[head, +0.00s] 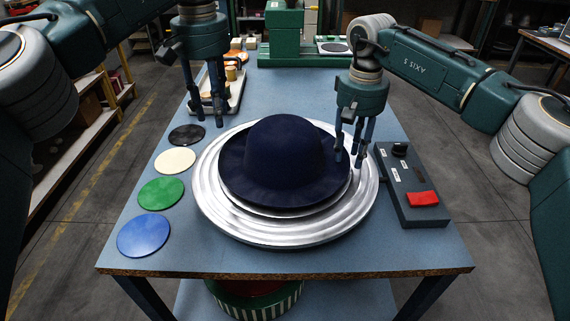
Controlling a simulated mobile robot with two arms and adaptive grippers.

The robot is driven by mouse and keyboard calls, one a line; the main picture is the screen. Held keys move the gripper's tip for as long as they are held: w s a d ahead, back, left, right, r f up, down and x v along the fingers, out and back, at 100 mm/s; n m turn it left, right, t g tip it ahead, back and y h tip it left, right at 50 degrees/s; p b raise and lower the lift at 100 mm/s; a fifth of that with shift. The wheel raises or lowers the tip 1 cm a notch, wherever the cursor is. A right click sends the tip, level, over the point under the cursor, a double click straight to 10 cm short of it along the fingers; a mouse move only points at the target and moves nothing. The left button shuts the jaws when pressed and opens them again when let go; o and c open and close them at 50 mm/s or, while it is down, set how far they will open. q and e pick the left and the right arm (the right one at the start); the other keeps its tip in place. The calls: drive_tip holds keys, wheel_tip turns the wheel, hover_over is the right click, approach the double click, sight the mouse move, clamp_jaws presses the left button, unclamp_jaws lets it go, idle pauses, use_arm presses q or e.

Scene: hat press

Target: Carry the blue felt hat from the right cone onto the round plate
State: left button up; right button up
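The dark blue felt hat (285,150) sits crown up, brim spread, on the round silvery plate (222,214) in the middle of the table. The plate has stepped rings, and its rim shows all round the hat. My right gripper (350,158) points down at the hat's right brim edge with its fingers apart. I cannot tell whether the fingers touch the brim. My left gripper (209,120) hangs behind and left of the hat, fingers apart and empty. No cone can be made out.
Black, cream (175,160), green (161,192) and blue (144,235) discs lie along the left side. A control box (411,186) with a red button stands at right. A tray (236,92) and a green machine (287,40) are at the back. The front table strip is clear.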

drive_tip(key=shift+r, duration=0.45)
use_arm(q)
drive_tip(key=shift+r, duration=0.3)
use_arm(e)
wheel_tip(320, 180, up, 11)
